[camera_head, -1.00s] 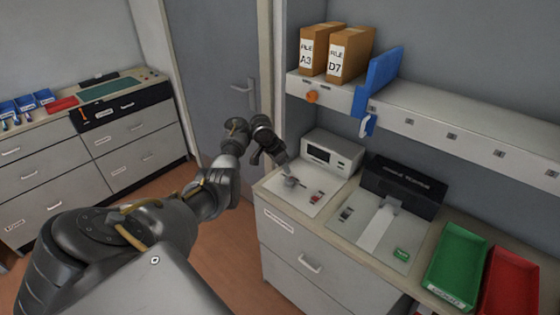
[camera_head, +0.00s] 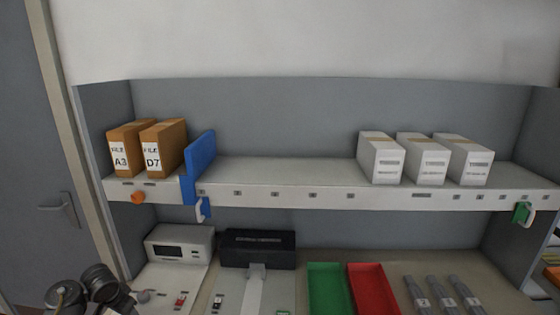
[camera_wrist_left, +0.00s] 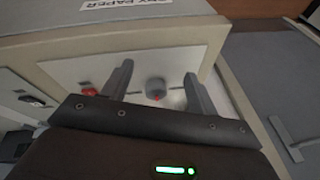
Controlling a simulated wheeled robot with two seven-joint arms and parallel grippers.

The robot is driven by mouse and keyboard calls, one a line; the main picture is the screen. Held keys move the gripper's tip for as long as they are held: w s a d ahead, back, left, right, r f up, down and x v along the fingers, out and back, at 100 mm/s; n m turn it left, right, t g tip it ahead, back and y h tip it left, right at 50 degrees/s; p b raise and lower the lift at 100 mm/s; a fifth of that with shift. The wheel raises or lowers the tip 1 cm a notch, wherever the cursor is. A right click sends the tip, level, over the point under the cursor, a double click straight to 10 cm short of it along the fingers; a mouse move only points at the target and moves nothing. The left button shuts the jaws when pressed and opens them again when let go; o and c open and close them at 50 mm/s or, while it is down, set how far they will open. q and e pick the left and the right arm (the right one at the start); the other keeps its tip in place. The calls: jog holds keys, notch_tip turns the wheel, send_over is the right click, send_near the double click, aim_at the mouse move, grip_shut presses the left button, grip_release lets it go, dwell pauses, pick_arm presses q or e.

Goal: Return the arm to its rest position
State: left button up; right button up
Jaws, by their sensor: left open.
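My left arm (camera_head: 92,290) shows only in part at the bottom left corner of the head view, beside the white device. Its fingertips are hard to make out there. In the left wrist view my left gripper (camera_wrist_left: 158,78) is open, with its two grey fingers apart and nothing held between them. A short grey cylinder (camera_wrist_left: 155,87) on the white panel appears between the fingers; whether they touch it cannot be told. My right gripper is not in view.
The white device (camera_head: 180,247) and a black-topped machine (camera_head: 258,247) stand on the counter, near a green tray (camera_head: 328,288) and red tray (camera_head: 372,286). A shelf above (camera_head: 290,175) holds files, a blue divider (camera_head: 198,165) and white boxes (camera_head: 425,160).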

pick_arm(q)
jog(key=s+d+f+y, duration=0.1)
jog(key=s+d+f, duration=0.3)
jog(key=s+d, duration=0.35)
jog(key=s+d+f, duration=0.3)
jog(key=s+d, duration=0.4)
jog(key=s, duration=0.2)
jog(key=s+d+r+h, duration=0.1)
jog(key=s+d+r, duration=0.2)
jog(key=s+d, duration=0.5)
jog(key=s+d+r+h, duration=0.25)
jog(key=s+d, duration=0.25)
jog(key=s, duration=0.6)
notch_tip(320, 180, down, 30)
jog(key=g+b, duration=0.1)
jog(key=b, duration=0.6)
jog(key=s+a+f+b, duration=0.1)
jog(key=s+f+b, duration=0.1)
jog(key=s+f, duration=0.6)
jog(key=s+a+f+g+y+b, duration=0.1)
jog(key=s+f+b, duration=0.2)
jog(key=s+f, duration=0.6)
notch_tip(320, 180, down, 6)
jog(key=shift+s+a+f+g, duration=0.25)
jog(key=shift+a+g, duration=0.05)
